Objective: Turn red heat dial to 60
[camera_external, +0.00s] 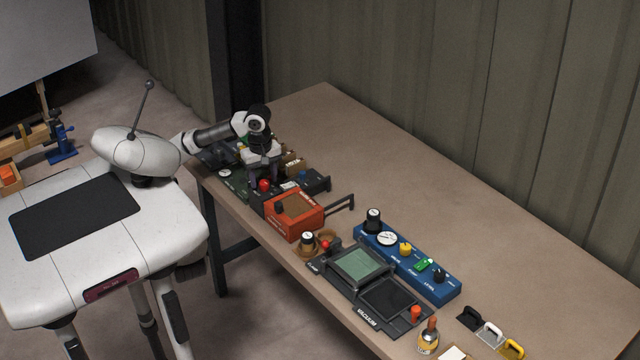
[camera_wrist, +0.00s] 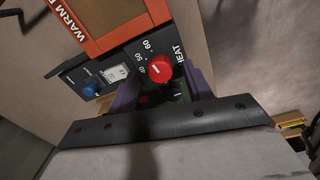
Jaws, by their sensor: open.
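The red heat dial (camera_wrist: 159,69) sits on a dark panel (camera_wrist: 128,60) in the wrist view, beside the word HEAT. The numbers 40, 50 and 60 stand along its left and upper-left side. A short pale mark shows on the dial's face; I cannot tell which number it points to. The dial also shows in the external view (camera_external: 264,185), below my gripper (camera_external: 266,172). My gripper (camera_wrist: 162,88) is open, with one finger to each side of the dial in the wrist picture. I cannot tell whether either finger touches it.
An orange-framed warming box (camera_external: 294,214) adjoins the panel, with a dark handle (camera_external: 341,203) sticking out. A blue control box (camera_external: 407,262) stands farther along the bench. The wall side of the bench is clear.

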